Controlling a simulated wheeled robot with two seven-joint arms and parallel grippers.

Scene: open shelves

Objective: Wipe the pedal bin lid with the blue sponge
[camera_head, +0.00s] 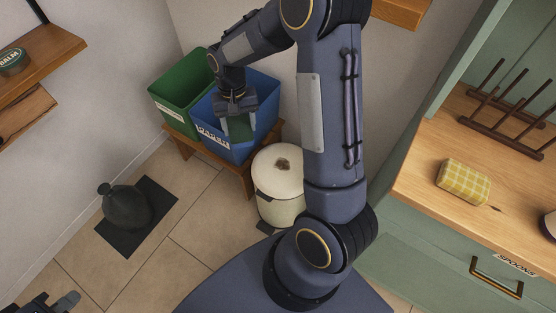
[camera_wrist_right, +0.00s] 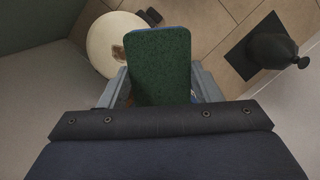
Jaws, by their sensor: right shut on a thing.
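The cream pedal bin (camera_head: 281,208) stands on the floor with its pale lid (camera_head: 265,170) shut. A brown stain (camera_head: 282,164) marks the lid's middle. My right gripper (camera_head: 237,112) is over the blue crate, left of and above the bin. It is shut on the sponge (camera_head: 239,127), which is apart from the lid. The right wrist view shows the sponge's dark green face (camera_wrist_right: 159,66) with a thin bluish edge, and the lid (camera_wrist_right: 103,44) beyond it, stain partly hidden. My left gripper (camera_head: 62,302) is at the bottom left, cut off by the frame, its opening unclear.
A green crate (camera_head: 168,92) and a blue crate labelled PAPER (camera_head: 238,151) sit on a wooden bench (camera_head: 181,146) beside the bin. A dark rounded object (camera_head: 126,208) stands on a black mat. A yellow checked block (camera_head: 463,182) and a rack (camera_head: 505,125) are on the right counter.

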